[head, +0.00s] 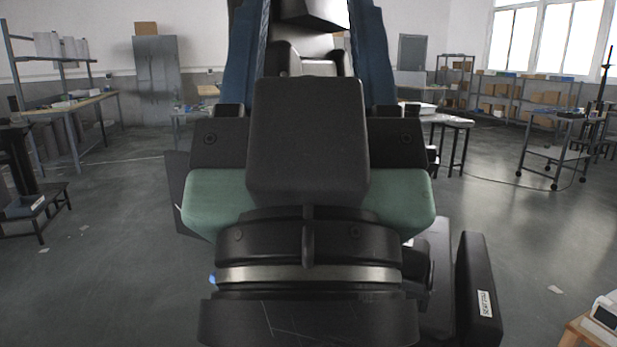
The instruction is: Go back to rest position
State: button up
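The dark, pale green and metal links of my own body fill the middle of the head view and hide what lies behind them. I cannot make out my gripper or its fingertips in this view. Whether it holds anything does not show.
A workbench (84,101) stands at the left, with a grey cabinet (158,82) behind it. A wheeled cart (553,137) and shelves with boxes (505,93) are at the right. A wooden table corner (577,334) is at lower right. Open grey floor (530,235) lies on both sides.

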notch_tip(320, 180, up, 22)
jog(key=p, duration=1.9)
jog(key=shift+f, duration=0.15)
